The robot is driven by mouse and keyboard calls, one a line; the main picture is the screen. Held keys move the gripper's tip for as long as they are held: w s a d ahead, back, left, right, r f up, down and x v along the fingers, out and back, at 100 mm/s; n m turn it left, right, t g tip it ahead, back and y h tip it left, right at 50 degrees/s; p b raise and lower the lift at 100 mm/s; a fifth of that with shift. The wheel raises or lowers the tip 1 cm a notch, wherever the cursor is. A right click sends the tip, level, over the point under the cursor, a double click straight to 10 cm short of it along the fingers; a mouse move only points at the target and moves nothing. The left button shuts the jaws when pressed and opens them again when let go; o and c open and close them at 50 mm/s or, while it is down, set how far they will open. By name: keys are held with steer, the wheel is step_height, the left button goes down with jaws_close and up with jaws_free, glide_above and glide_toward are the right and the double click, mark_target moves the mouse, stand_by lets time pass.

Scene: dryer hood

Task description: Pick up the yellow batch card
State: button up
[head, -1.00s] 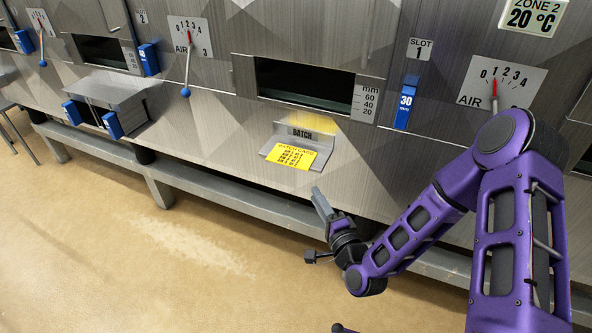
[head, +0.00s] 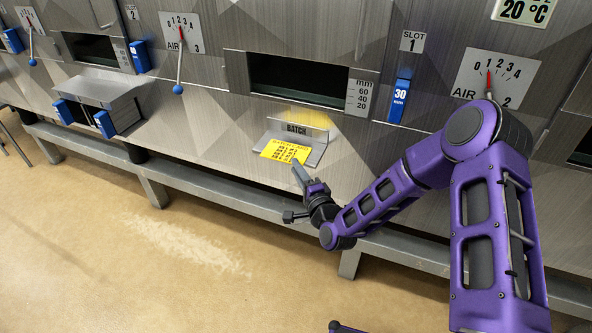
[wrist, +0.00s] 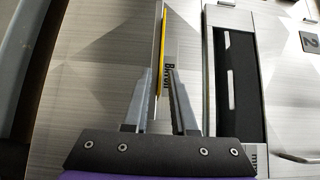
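The yellow batch card (head: 286,151) lies on a small metal shelf (head: 313,157) below the BATCH label, its front edge toward me. In the wrist view the card (wrist: 162,50) shows edge-on as a thin yellow strip beside the shelf's thin edge. My gripper (head: 298,168) is at the front right of the shelf, close to the card. In the wrist view my gripper (wrist: 158,72) is open, with the card's edge lined up in the gap between the fingertips. I cannot tell whether the fingers touch the card.
Above the shelf is a dark slot (head: 300,80) with a mm scale (head: 360,97). A blue slider (head: 399,101) and an AIR lever dial (head: 497,78) are to the right. A grey rail (head: 220,199) runs below the panel. The floor in front is clear.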

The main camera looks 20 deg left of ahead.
jaws_close()
stand_by(1.4)
steer(key=shift+r, duration=0.15)
step_height(320, 180, up, 2)
steer(key=shift+r+p, duration=0.15)
steer(key=shift+p, duration=0.5)
steer(key=s+d+r+p, duration=0.2)
steer(key=s+d+r, duration=0.3)
steer(key=s+d, duration=0.4)
steer(key=shift+s+p, duration=0.3)
steer(key=shift+s, duration=0.55)
